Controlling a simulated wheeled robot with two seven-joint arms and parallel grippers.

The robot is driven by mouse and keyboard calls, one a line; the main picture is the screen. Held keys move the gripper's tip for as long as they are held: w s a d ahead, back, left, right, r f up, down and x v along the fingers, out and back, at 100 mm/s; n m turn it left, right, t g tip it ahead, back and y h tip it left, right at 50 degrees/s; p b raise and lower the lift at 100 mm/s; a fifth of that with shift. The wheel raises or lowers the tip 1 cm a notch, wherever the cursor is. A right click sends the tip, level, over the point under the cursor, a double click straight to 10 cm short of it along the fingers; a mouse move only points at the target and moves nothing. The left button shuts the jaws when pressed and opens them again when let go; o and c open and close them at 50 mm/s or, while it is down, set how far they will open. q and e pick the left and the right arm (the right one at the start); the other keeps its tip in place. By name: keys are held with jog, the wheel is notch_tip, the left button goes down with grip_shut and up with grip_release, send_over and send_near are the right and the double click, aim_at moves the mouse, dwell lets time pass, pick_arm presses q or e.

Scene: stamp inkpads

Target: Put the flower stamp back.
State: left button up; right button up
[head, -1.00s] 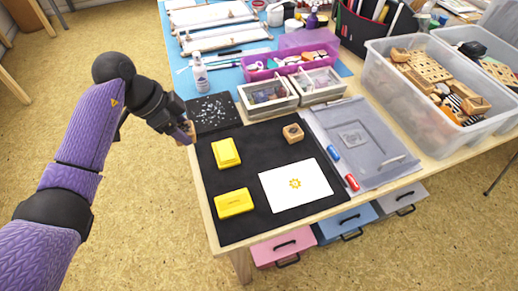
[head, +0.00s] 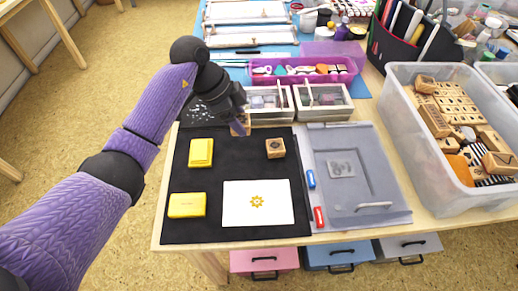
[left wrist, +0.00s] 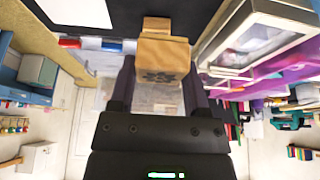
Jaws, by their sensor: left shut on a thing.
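My left gripper (head: 238,118) is shut on a wooden stamp (head: 240,129), held near the back edge of the black mat (head: 235,170). In the left wrist view the held stamp (left wrist: 163,57) sits between my fingers and shows a dark flower-like mark. A second wooden stamp (head: 275,148) stands on the mat to the right; it also shows behind the held one in the left wrist view (left wrist: 156,24). A white card (head: 280,205) with a yellow flower print lies on the mat. Two yellow inkpads (head: 201,152) (head: 187,205) lie at the left. My right gripper is out of view.
Two small lidded boxes (head: 322,115) stand behind the mat, close to my gripper. A grey tray (head: 385,190) with blue and red markers beside it lies right of the mat. A clear bin (head: 410,170) of wooden pieces is further right. A purple tray (head: 260,79) stands behind.

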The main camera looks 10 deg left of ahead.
aim_at(246, 154)
pick_arm(q)
jog(key=f+b, duration=0.1)
jog(key=f, duration=0.2)
jog(key=f+b, duration=0.2)
jog(key=f, duration=0.1)
jog(key=f+b, duration=0.1)
jog(key=f, duration=0.2)
jog(key=shift+s+a+f, duration=0.1)
jog(key=shift+a+f, duration=0.15)
jog(key=shift+f, duration=0.05)
jog(key=shift+r, duration=0.2)
jog(key=shift+f, duration=0.15)
jog(key=o, duration=0.8)
jog(key=shift+o, duration=1.3)
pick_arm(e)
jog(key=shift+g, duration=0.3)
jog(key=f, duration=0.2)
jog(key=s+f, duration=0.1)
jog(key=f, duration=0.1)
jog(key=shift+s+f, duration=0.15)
